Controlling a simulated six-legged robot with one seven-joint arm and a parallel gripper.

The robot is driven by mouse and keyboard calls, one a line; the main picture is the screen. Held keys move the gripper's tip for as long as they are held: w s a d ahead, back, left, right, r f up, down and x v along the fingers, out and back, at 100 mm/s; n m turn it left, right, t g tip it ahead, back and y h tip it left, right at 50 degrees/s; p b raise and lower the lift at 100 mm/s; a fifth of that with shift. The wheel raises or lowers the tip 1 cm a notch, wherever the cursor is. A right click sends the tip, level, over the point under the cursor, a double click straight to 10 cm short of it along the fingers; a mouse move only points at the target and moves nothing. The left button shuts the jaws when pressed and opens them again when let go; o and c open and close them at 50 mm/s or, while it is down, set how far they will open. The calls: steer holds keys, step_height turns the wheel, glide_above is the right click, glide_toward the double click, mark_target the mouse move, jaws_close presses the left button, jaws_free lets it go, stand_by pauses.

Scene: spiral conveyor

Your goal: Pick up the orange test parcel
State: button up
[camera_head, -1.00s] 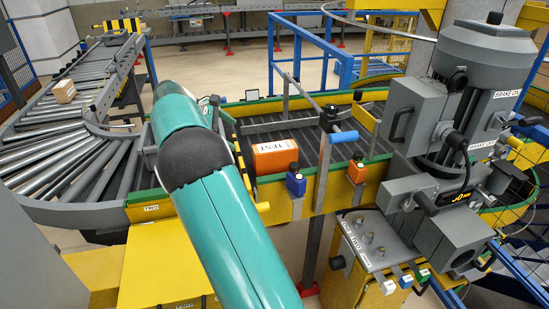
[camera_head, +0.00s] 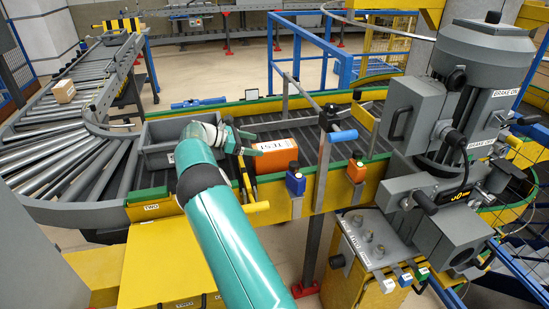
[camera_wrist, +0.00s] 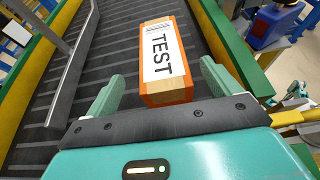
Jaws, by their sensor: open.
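The orange test parcel (camera_head: 275,156) lies on the dark conveyor belt, with a white label reading TEST on top. In the wrist view the parcel (camera_wrist: 168,62) is ahead of my gripper (camera_wrist: 160,93), its near end roughly between the two green fingers. My gripper is open and empty. In the head view my gripper (camera_head: 249,144) is over the belt just left of the parcel. Whether a finger touches it, I cannot tell.
A grey tote (camera_head: 160,150) stands left of my gripper. A metal bar with a blue handle (camera_head: 343,136) crosses the belt right of the parcel. Blue (camera_head: 296,182) and orange (camera_head: 356,170) boxes sit along the near yellow side wall. A carton (camera_head: 63,92) rests on the left rollers.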

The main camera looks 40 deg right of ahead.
mark_target(271, 146)
steer(key=shift+r+x, duration=0.15)
steer(key=shift+x, duration=1.4)
steer(key=shift+r+x, duration=0.15)
steer(key=shift+x, duration=1.45)
steer(key=shift+s+r, duration=0.1)
steer(key=shift+s, duration=0.05)
steer(key=c, duration=1.7)
steer(key=shift+c, duration=0.2)
step_height(271, 146, up, 10)
steer(key=o, duration=1)
steer(key=shift+c, duration=0.9)
